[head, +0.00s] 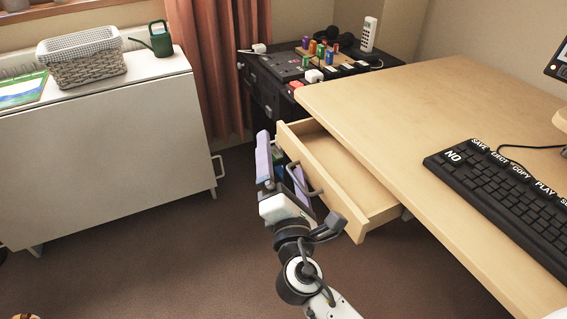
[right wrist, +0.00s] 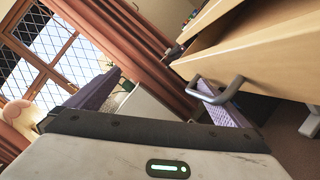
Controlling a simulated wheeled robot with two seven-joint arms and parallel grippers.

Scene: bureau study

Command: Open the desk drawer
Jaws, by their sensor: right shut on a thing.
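The desk drawer (head: 345,170) is light wood and stands partly pulled out from under the desk top, with its visible inside empty. Its dark grey bar handle (head: 304,180) is on the front panel. The fingers hide part of the grip. My left gripper is not in view.
The desk top (head: 430,110) carries a black keyboard (head: 505,185). A dark cabinet (head: 265,85) with small coloured objects stands behind the drawer. A white cabinet (head: 110,150) with a basket (head: 82,60) and a green watering can (head: 155,40) is at left. Carpet between is clear.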

